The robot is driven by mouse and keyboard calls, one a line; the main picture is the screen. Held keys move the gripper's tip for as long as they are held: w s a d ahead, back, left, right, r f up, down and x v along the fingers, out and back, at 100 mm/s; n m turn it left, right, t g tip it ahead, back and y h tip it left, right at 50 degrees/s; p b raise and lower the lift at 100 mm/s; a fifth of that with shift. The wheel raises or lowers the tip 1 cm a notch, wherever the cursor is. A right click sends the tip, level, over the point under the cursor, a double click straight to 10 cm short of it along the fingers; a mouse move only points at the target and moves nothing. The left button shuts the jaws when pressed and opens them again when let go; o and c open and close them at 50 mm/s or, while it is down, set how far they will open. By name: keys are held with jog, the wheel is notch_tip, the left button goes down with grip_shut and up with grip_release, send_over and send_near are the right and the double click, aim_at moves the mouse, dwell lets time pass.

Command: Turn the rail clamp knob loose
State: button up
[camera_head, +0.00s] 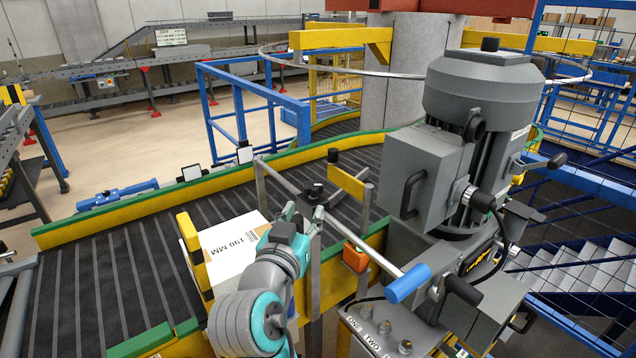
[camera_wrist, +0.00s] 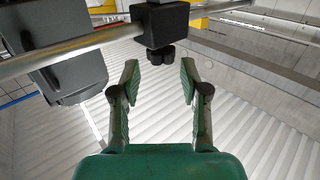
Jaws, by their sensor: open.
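The rail clamp is a black block (camera_wrist: 160,24) on a round metal rail (camera_wrist: 85,46) in the wrist view. Its dark lobed knob (camera_wrist: 160,56) hangs from the block's lower side. My gripper (camera_wrist: 160,76) is open, its green-padded fingers to the left and right of the knob's line. The knob shows just past the fingertips, roughly centred, and no contact is visible. In the head view the black clamp (camera_head: 312,190) sits on the rail, with my gripper (camera_head: 304,219) close by; the knob cannot be told apart there.
A white box marked 100 MM (camera_head: 226,247) stands on the dark conveyor (camera_head: 110,270), partly behind my arm. A yellow-black post (camera_head: 194,262) is to its left. A blue-handled lever (camera_head: 408,284) and a grey motor unit (camera_head: 475,130) stand to the right. An orange sensor (camera_head: 355,257) is nearby.

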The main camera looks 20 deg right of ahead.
aim_at(316, 185)
jog(key=shift+m+g+h, duration=0.3)
jog(key=shift+m+h, duration=0.2)
jog(key=shift+h, duration=0.2)
jog(key=x, duration=1)
jog(key=shift+w+a+r, duration=0.3)
grip_shut()
